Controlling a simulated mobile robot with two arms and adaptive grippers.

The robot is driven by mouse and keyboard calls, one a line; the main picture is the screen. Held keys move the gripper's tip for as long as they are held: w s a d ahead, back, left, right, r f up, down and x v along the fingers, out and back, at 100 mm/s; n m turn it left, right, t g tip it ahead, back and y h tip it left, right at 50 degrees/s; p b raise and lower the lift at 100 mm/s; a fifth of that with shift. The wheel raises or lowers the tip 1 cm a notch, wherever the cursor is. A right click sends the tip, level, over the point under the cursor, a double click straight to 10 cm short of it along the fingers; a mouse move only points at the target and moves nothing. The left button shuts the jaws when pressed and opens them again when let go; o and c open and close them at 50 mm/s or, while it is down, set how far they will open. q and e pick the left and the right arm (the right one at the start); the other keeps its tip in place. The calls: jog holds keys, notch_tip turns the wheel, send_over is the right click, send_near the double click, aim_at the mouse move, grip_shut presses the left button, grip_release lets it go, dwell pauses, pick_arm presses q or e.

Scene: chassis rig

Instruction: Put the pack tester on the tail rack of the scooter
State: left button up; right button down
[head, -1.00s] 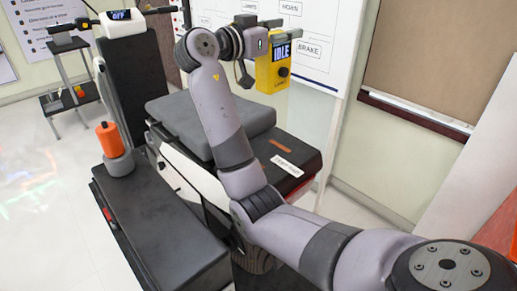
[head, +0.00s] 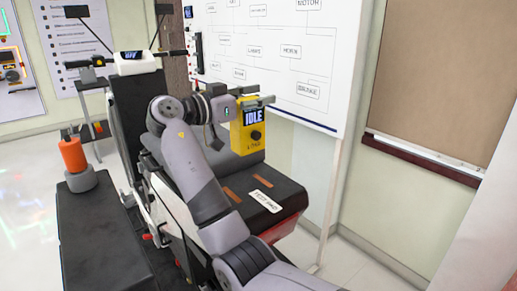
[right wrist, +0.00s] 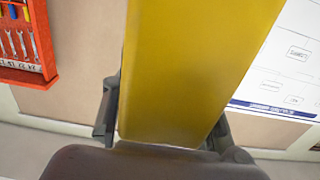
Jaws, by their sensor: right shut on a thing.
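The yellow pack tester (head: 250,139), with a display reading IDLE and a black knob, hangs upright from my right gripper (head: 258,102). The gripper is shut on its top. In the right wrist view the tester's plain yellow side (right wrist: 185,70) fills the middle, with a dark finger on each side. The scooter's tail rack (head: 262,208) is the flat black deck with orange-brown strips and a white label. The tester appears above the rack's far part; the exact gap cannot be told. The scooter's grey seat (head: 200,150) is partly hidden by my right arm. My left gripper is not in view.
A dark bench (head: 95,235) stands left of the scooter, with an orange bottle-like item (head: 73,155) in a grey holder. A whiteboard with a wiring diagram (head: 290,50) stands behind. A red tool panel (right wrist: 25,45) shows in the right wrist view.

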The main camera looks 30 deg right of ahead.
aim_at(259, 143)
notch_tip(259, 143, down, 7)
jog(key=shift+s+d+r+p, duration=0.1)
jog(key=shift+p, duration=0.25)
jog(key=shift+f, duration=0.55)
notch_tip(259, 143, down, 3)
jog(key=shift+f+p, duration=0.2)
jog(key=shift+p, duration=0.15)
jog(key=shift+f, duration=0.2)
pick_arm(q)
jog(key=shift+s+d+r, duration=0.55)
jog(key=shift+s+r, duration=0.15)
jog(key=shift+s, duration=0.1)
pick_arm(e)
jog(key=shift+f+b, duration=0.15)
jog(key=shift+b, duration=0.15)
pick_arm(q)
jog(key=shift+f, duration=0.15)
pick_arm(e)
jog(key=c, duration=1)
grip_release()
jog(key=shift+o, duration=0.2)
